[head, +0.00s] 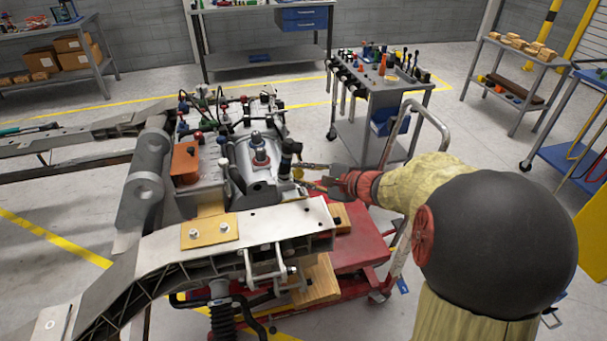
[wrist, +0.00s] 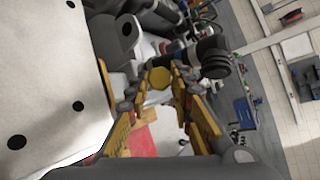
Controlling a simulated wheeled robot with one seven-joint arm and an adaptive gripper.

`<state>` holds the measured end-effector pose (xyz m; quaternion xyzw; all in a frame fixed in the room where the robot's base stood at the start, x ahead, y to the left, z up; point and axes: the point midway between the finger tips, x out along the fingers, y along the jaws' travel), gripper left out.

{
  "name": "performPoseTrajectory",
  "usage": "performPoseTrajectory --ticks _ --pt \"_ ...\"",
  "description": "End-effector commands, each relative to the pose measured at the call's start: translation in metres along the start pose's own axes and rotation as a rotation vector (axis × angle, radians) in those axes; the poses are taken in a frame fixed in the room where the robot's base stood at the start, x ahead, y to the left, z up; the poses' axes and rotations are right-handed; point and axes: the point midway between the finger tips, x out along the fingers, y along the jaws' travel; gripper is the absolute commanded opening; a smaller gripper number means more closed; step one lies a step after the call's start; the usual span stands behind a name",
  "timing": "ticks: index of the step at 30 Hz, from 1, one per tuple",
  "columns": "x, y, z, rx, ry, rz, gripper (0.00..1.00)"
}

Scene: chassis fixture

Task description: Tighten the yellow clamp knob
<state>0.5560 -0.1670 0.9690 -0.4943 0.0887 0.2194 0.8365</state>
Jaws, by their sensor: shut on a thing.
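The yellow clamp knob (wrist: 160,77) shows in the wrist view as a small round yellow face between my fingertips. My gripper (wrist: 159,84) has its yellow-sided fingers on either side of the knob and is shut on it. In the head view my gripper (head: 306,174) reaches in from the right at the near right side of the grey machine assembly (head: 243,165). The knob is small there and mostly hidden by the fingers. How far the knob is turned cannot be told.
A pale chassis rail (head: 290,220) with holes runs close in front of my gripper; it also fills the left of the wrist view (wrist: 45,80). A dark cylindrical part (wrist: 215,62) stands close beside the right finger. A red lift (head: 365,240) is below. A tool cart (head: 385,95) stands behind.

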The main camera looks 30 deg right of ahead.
Motion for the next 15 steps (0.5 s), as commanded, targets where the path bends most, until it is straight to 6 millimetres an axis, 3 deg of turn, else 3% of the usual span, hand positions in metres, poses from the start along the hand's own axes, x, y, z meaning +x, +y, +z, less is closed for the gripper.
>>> performPoseTrajectory --ticks 15 --pt "0.0004 0.002 0.0003 0.143 0.0 -0.09 0.0"
